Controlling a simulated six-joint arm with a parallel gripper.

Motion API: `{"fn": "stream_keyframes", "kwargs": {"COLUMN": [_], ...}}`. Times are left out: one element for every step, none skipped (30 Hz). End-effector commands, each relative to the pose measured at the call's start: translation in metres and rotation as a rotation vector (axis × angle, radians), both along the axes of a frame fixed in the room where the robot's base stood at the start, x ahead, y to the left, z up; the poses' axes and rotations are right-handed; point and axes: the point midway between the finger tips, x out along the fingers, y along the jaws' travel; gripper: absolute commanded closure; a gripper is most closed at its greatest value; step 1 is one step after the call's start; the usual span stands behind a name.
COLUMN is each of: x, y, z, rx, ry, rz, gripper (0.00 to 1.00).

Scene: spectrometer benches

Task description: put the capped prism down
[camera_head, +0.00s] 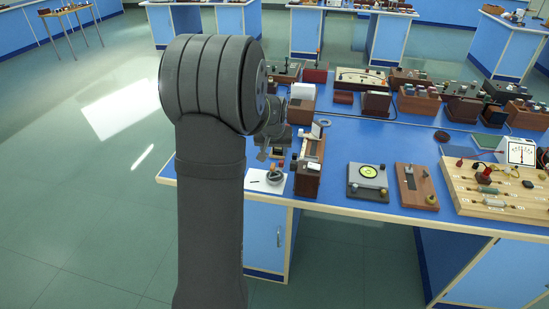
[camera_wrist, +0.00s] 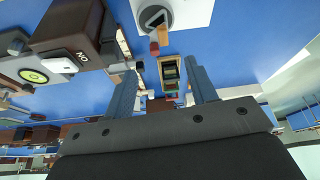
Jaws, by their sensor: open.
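My gripper (camera_wrist: 160,71) is open, its two blue-grey fingers apart. In the wrist view a small block with a dark window, pale frame and greenish lower part (camera_wrist: 171,72) shows between the fingers, nearer the right one. It may be the capped prism, but I cannot be sure. I see a gap to the left finger; contact on the right is unclear. In the head view my gripper (camera_head: 269,151) is partly hidden behind my arm, near the blue bench's left end. A small dark and yellowish piece (camera_head: 278,152) shows there.
A white sheet (camera_head: 256,186) with a round grey holder (camera_head: 273,176) lies at the bench's front left corner. A long wooden instrument (camera_head: 309,165) stands just right of my gripper. A grey box with a yellow-green dial (camera_head: 367,184) is farther right. Several instruments crowd the back.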

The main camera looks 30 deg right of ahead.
Motion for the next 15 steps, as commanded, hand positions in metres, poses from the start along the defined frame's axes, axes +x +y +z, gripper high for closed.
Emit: {"fn": "stream_keyframes", "kwargs": {"x": [-0.002,-0.004,-0.005,-0.006,-0.007,-0.008,-0.008,-0.008,-0.009,-0.009,-0.009,-0.009,-0.009,-0.009,-0.009], "y": [0.002,0.002,0.004,0.004,0.005,0.006,0.006,0.006,0.007,0.007,0.007,0.007,0.007,0.007,0.007], "z": [0.008,0.012,0.016,0.019,0.021,0.024,0.025,0.026,0.027,0.028,0.028,0.028,0.028,0.028,0.028], "rx": [-0.002,-0.002,-0.001,-0.001,-0.001,-0.001,-0.001,-0.001,-0.001,0.000,0.000,0.000,0.000,0.000,0.000], "ry": [-0.002,-0.002,-0.002,-0.001,-0.001,-0.001,-0.001,-0.001,-0.001,0.000,0.000,0.000,0.000,0.000,0.000], "rz": [0.000,0.000,0.000,0.000,0.000,0.000,0.000,0.000,0.000,0.000,0.000,0.000,0.000,0.000,0.000], "gripper": [0.48,0.48,0.48,0.48,0.48,0.48,0.48,0.48,0.48,0.48,0.48,0.48,0.48,0.48,0.48]}}
